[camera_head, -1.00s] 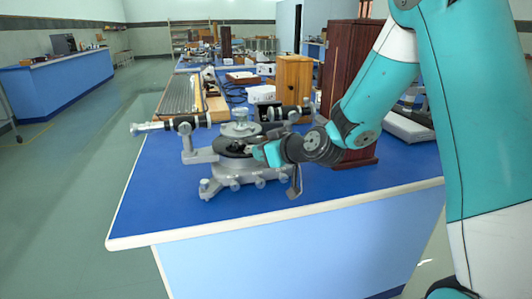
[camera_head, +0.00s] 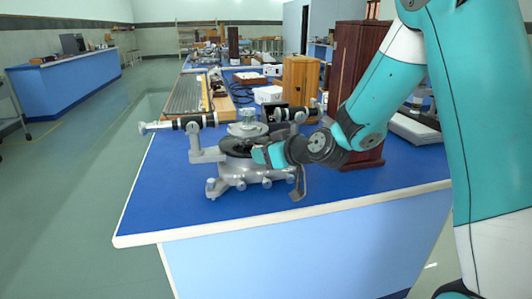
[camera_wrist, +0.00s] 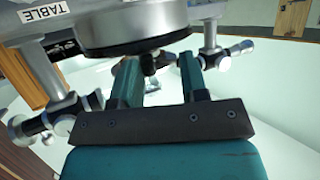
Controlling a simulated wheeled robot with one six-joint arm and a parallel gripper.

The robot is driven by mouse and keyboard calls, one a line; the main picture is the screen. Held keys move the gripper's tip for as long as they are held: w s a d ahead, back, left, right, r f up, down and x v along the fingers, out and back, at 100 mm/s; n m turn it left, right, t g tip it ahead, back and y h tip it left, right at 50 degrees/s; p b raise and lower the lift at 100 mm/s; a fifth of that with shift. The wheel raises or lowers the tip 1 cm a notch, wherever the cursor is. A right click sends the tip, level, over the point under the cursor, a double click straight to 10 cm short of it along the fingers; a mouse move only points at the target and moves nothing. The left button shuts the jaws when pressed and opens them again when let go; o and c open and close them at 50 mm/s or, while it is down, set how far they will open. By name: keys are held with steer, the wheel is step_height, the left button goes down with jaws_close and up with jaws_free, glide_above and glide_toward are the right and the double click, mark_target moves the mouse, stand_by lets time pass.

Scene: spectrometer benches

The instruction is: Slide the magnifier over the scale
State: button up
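A grey spectrometer (camera_head: 240,176) stands near the front edge of the blue bench, with a round dark disc at its middle. My gripper (camera_head: 256,155) reaches in from the right, its tips at the disc's right side. In the wrist view, the two teal fingers of my gripper (camera_wrist: 160,75) are apart, just below the dark rim of the disc (camera_wrist: 130,38). A small black piece, possibly the magnifier (camera_wrist: 149,64), shows between the fingers, nearer the left one; a gap shows on its right. The scale's markings cannot be made out.
The telescope tube (camera_head: 180,122) sticks out to the left of the spectrometer. A dark wooden cabinet (camera_head: 350,80) and a lighter wooden box (camera_head: 300,80) stand behind my arm. The blue bench top (camera_head: 165,190) is clear at the front left.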

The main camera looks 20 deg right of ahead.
steer(key=b+v, duration=0.7)
steer(key=v, duration=1)
steer(key=shift+s, duration=0.2)
steer(key=s+a+f+n+g+y, duration=0.1)
steer(key=s+a+f+g, duration=0.15)
steer(key=a, duration=0.25)
steer(key=s+a+f+n+g+y, duration=0.1)
steer(key=s+a+f+g, duration=0.1)
steer(key=a+g, duration=0.3)
steer(key=s+a+f+n+g+h, duration=0.1)
steer(key=s+a+f+g, duration=0.15)
steer(key=s, duration=0.35)
steer(key=s+a+f+g+h, duration=0.2)
steer(key=s+a+g, duration=0.15)
steer(key=s, duration=0.25)
step_height(320, 180, up, 20)
steer(key=p, duration=2)
steer(key=shift+a+r+t+p, duration=0.2)
steer(key=shift+t+p, duration=0.1)
steer(key=shift+t, duration=0.15)
